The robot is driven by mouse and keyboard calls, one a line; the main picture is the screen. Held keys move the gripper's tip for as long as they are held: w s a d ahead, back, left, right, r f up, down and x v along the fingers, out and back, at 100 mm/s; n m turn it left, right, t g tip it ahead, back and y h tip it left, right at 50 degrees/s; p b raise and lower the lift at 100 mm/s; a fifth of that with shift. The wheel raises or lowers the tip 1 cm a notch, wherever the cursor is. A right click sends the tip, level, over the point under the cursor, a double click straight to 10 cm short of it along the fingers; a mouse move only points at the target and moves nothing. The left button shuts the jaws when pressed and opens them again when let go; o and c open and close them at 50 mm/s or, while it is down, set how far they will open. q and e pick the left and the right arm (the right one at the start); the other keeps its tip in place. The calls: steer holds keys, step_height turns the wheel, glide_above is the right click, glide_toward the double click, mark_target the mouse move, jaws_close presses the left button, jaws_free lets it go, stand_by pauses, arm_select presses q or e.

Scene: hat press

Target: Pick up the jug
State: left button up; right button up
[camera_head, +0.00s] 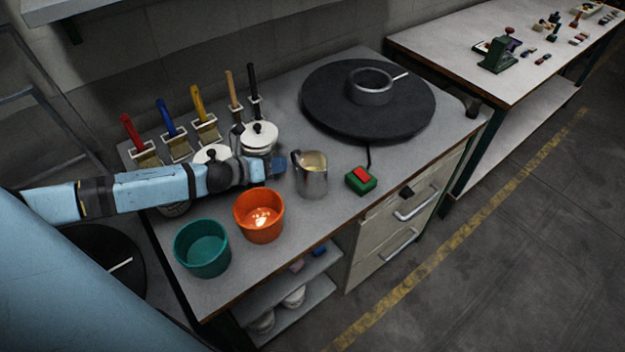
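A shiny metal jug (313,178) stands upright on the grey worktop, with something pale inside its mouth. Its handle is on its left side, facing my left gripper. My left gripper (281,164) comes in from the left, its tip just short of the jug's handle. The fingers are dark and small in this view, and I cannot tell whether they are open or shut, or whether they touch the handle. The jug stands on the table. My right gripper is not in view.
An orange pot (259,229) and a teal pot (203,262) stand in front of my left arm. A green box with a red switch (361,180) is right of the jug. Behind are a white lidded pot (259,141), several brushes and a black turntable (330,122).

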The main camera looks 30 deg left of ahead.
mark_target(294, 160)
arm_select(q)
steer(key=x, duration=0.5)
steer(key=shift+w+d+f, duration=0.1)
steer(key=shift+w, duration=0.15)
jaws_close()
